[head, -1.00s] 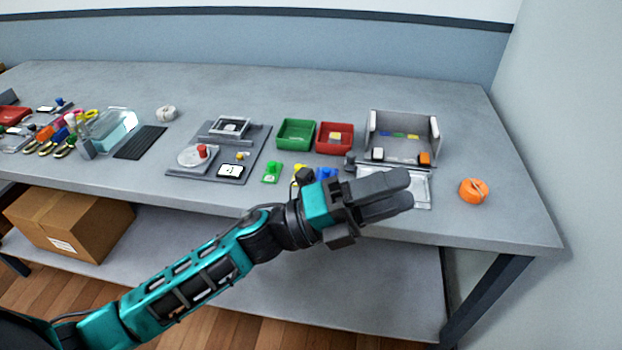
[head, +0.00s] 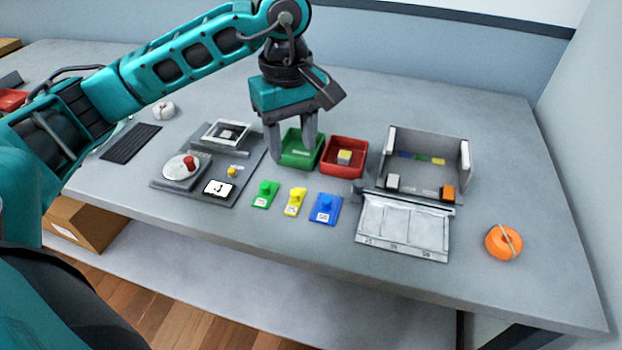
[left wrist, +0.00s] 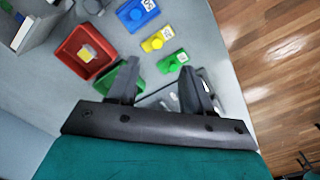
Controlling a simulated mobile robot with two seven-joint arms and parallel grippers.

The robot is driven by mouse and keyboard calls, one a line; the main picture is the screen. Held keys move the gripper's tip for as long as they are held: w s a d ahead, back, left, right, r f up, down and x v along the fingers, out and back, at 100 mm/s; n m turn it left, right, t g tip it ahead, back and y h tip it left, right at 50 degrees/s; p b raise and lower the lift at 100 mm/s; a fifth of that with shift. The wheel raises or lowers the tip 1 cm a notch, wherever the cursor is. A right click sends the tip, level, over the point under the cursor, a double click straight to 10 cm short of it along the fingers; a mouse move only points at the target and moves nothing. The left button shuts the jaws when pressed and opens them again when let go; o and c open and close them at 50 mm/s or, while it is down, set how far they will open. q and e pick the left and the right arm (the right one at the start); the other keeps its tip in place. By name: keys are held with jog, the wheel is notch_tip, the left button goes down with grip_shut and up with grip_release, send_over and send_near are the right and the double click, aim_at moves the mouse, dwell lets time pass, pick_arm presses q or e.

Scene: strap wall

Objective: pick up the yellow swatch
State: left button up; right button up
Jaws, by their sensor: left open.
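The yellow swatch (head: 295,203) lies flat on the table, with a raised knob and a white label. It is between a green swatch (head: 265,195) and a blue swatch (head: 326,208). In the left wrist view the yellow swatch (left wrist: 157,40) shows beyond the fingers, with the green swatch (left wrist: 173,62) nearer the fingers and the blue swatch (left wrist: 138,14) farther off. My left gripper (head: 293,154) is open and empty, pointing down in front of the green bin, behind the swatches. It also shows in the left wrist view (left wrist: 159,70). My right gripper is not in view.
A green bin (head: 289,160) and red bin (head: 361,170) stand behind the swatches. A grey fixture (head: 245,170) is left; a silver tray (head: 403,228) and an open grey box (head: 430,148) are right. An orange roll (head: 503,243) sits far right. The front strip is clear.

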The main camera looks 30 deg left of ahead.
pick_arm(q)
send_over(295, 192)
jog(key=s, duration=0.1)
jog(key=f, duration=0.7)
jog(key=shift+d+f, duration=0.2)
jog(key=shift+f, duration=0.05)
jog(key=shift+w+a+f, duration=0.1)
jog(key=shift+w+f, duration=0.05)
jog(key=shift+f, duration=0.7)
jog(key=shift+w+a+f, duration=0.1)
jog(key=shift+w+f, duration=0.1)
jog(key=shift+f, duration=0.7)
jog(key=shift+w+a+f, duration=0.1)
jog(key=shift+w+f, duration=0.05)
jog(key=shift+f, duration=0.7)
grip_shut()
